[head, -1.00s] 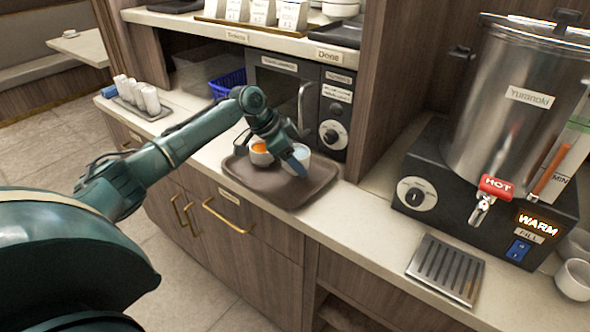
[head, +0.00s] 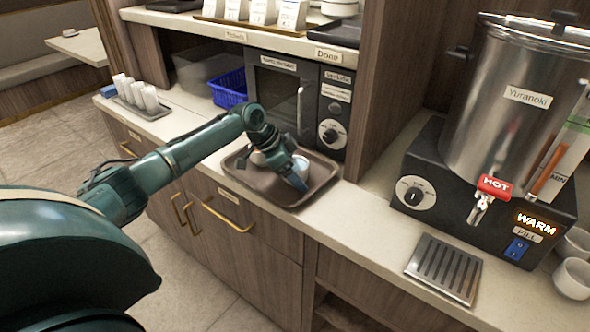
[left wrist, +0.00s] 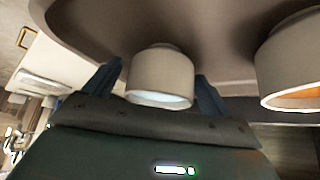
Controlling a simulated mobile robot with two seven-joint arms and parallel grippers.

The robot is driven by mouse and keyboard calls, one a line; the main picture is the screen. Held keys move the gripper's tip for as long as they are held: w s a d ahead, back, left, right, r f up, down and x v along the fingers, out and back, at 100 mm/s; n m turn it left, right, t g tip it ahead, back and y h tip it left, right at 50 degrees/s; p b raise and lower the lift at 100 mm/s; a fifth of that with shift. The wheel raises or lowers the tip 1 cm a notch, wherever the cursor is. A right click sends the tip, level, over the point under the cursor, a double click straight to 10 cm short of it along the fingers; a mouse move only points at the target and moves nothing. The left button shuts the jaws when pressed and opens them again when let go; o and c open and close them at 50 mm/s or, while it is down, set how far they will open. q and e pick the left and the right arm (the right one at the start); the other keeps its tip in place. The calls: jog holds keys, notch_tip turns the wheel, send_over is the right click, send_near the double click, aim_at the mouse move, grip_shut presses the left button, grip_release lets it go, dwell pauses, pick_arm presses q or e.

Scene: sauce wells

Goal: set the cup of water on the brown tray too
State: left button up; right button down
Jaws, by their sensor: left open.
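The cup of water (head: 301,163) is a pale cup standing on the brown tray (head: 325,174). My left gripper (head: 286,169) is low over the tray at this cup, with one blue fingertip in front of it. In the left wrist view the cup of water (left wrist: 160,72) is between the two open fingers (left wrist: 157,90), one on each side, and its bottom rests on the tray (left wrist: 95,22). The second cup (left wrist: 290,62), with orange contents, stands beside it on the tray. In the head view my arm mostly hides that second cup. My right gripper is not in view.
A microwave (head: 285,95) stands behind the tray and a blue basket (head: 230,88) behind left. A small tray of white cups (head: 150,99) is at the far left. A metal urn (head: 510,100) and drip grate (head: 445,268) are at right. The tray's front and right are bare.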

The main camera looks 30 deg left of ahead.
pick_arm(q)
jog(key=b+v, duration=0.1)
jog(key=v, duration=1.1)
jog(key=shift+a, duration=0.15)
